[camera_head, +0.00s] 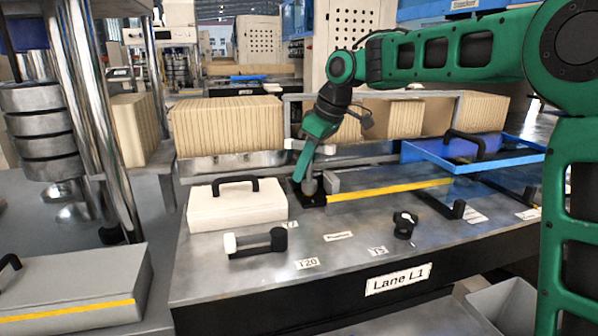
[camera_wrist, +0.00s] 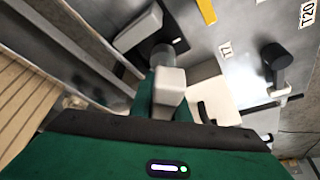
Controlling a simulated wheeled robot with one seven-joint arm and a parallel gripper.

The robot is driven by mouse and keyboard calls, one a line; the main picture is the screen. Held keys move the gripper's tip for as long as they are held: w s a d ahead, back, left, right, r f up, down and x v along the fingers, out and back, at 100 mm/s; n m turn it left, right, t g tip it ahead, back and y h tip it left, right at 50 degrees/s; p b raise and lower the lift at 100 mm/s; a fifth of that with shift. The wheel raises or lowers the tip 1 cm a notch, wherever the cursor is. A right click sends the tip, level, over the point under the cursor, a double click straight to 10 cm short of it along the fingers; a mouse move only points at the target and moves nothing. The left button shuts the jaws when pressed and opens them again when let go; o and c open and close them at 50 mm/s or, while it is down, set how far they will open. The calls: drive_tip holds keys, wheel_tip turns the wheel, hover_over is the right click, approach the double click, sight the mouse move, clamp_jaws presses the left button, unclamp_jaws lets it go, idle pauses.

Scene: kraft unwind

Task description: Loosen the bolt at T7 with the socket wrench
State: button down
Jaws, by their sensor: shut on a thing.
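My gripper (camera_head: 308,180) is lowered at a black base (camera_head: 316,200) on the metal table, behind the T7 label (camera_head: 290,225). In the wrist view my gripper (camera_wrist: 168,95) is shut on a pale grey block-like tool part (camera_wrist: 171,84), apparently the socket wrench. A round grey cylinder (camera_wrist: 163,54) shows just beyond it, towards the black base (camera_wrist: 138,30). I cannot tell whether the cylinder belongs to the tool or the base. The bolt itself is hidden, and so is any contact with it. The T7 label also shows in the wrist view (camera_wrist: 227,50).
A white box with a black handle (camera_head: 235,207) stands close left of my gripper. A white-and-black tool (camera_head: 255,243) lies by the T20 label (camera_head: 307,263). A black knob (camera_head: 404,225) stands near T5. A yellow strip (camera_head: 390,190) runs right. A blue tray (camera_head: 470,160) is farther back.

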drive_tip(key=shift+r, duration=2.45)
